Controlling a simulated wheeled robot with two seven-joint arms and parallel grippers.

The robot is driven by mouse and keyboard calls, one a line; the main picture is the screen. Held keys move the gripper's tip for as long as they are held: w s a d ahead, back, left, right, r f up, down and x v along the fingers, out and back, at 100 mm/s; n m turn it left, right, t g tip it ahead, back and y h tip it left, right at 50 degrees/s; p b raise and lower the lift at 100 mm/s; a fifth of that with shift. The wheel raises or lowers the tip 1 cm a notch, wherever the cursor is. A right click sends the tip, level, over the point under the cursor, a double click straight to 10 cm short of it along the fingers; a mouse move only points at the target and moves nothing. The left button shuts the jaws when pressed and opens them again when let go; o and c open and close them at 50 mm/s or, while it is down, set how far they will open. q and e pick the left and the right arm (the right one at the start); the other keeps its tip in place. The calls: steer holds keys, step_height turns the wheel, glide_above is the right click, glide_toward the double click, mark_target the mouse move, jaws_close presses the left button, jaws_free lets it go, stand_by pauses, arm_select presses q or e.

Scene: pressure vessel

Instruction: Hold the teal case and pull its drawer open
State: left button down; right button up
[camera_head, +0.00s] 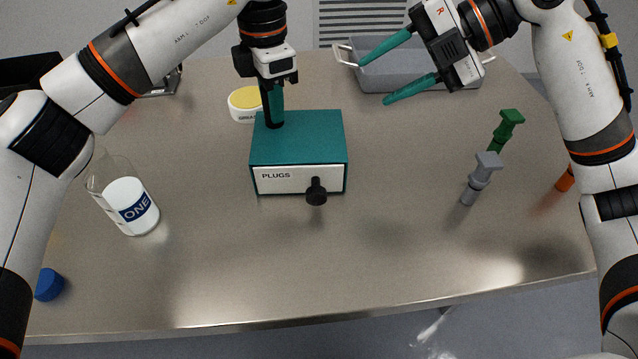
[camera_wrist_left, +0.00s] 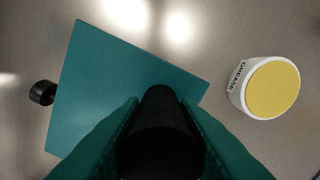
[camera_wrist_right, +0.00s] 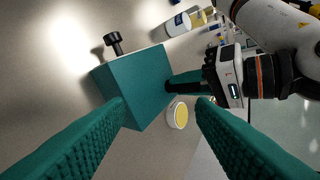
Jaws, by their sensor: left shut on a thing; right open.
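The teal case (camera_head: 298,135) stands on the table, its white drawer front (camera_head: 285,180) marked PLUGS facing me. The drawer sits flush in the case, with a black knob (camera_head: 316,192) on its front. My left gripper (camera_head: 273,103) points down at the back left of the case top. It is shut on a black upright post, seen between its fingers in the left wrist view (camera_wrist_left: 162,125). My right gripper (camera_head: 374,82) is open and empty, above and right of the case. The right wrist view shows the case (camera_wrist_right: 135,82) and knob (camera_wrist_right: 113,40) beyond its fingers.
A yellow-topped grease tub (camera_head: 243,105) stands behind the case. A beaker labelled ONE (camera_head: 135,208) and a blue piece (camera_head: 49,284) are left. Grey (camera_head: 480,178) and green (camera_head: 506,130) plugs stand right; a grey tray (camera_head: 430,98) is behind. The table before the drawer is clear.

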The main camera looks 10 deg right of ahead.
steer(key=s+a+n+g+h, duration=0.1)
steer(key=s+a+n+h, duration=0.1)
steer(key=s+a, duration=0.25)
steer(key=n+h, duration=0.3)
steer(key=h, duration=0.3)
glide_toward(318, 191)
steer(key=shift+g, duration=0.4)
steer(key=f, duration=0.3)
steer(key=a+f, duration=0.1)
steer(key=f, duration=0.2)
steer(key=w+f, duration=0.1)
steer(key=f, duration=0.2)
steer(key=shift+w+a+f, duration=0.15)
steer(key=shift+a+f, duration=0.15)
steer(key=shift+a, duration=0.1)
jaws_close()
